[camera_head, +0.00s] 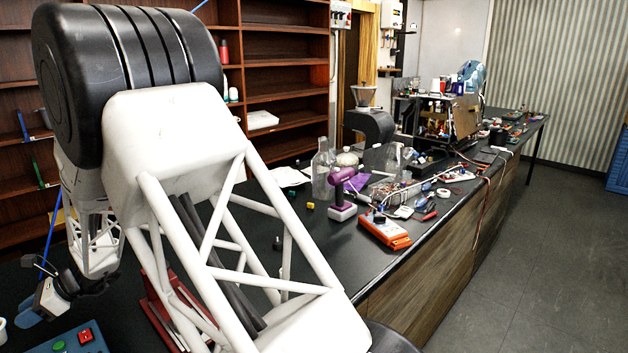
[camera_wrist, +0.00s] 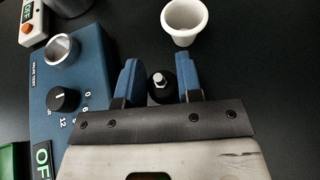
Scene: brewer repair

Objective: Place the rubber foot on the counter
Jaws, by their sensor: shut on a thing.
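The rubber foot (camera_wrist: 160,85) is a small black round piece with a pale metal stud, seen in the wrist view between the two blue fingers of my gripper (camera_wrist: 159,80). My gripper is shut on it. The black counter (camera_wrist: 258,70) lies below and around; I cannot tell whether the foot touches it. In the head view my gripper (camera_head: 29,314) is low at the left edge, over the near end of the counter (camera_head: 255,230). The foot cannot be made out there.
A white cup (camera_wrist: 184,22) stands just beyond the fingertips. A blue control box (camera_wrist: 92,65) with a black knob is close left of the gripper. A white switch box (camera_wrist: 32,22) is at the upper left. The counter right of the cup is clear.

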